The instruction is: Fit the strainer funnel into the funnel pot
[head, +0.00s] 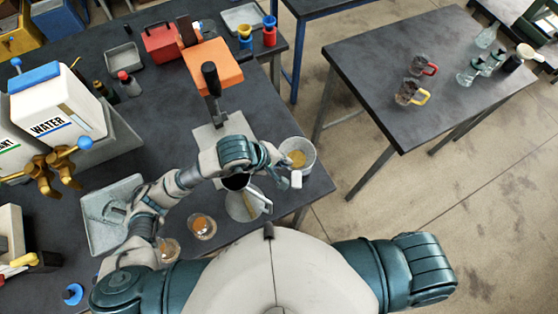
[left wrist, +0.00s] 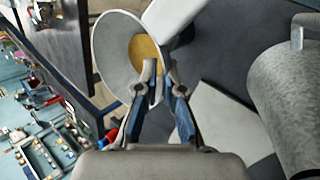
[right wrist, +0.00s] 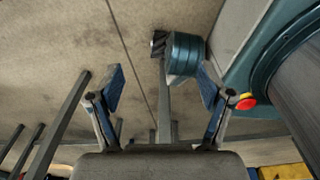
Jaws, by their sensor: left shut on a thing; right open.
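The strainer funnel (head: 297,153) is a pale grey cone with a yellowish inside, held up near the table's front right edge. My left gripper (head: 279,162) is shut on it. In the left wrist view the fingers (left wrist: 158,82) meet at the lower side of the funnel (left wrist: 112,50). The funnel pot appears to be the grey metal vessel (head: 238,207) with a dark mouth, left of and below the funnel in the head view, partly hidden by my left arm. Its metal wall (left wrist: 292,105) fills the right of the left wrist view, apart from the funnel. My right gripper (right wrist: 160,88) is open and empty.
Two small glass vessels with amber contents (head: 202,226) stand left of the pot. A grey tray (head: 98,232) and a WATER container (head: 55,105) are further left. An orange-topped stand (head: 213,66) rises behind. A second table (head: 400,50) stands right across open floor.

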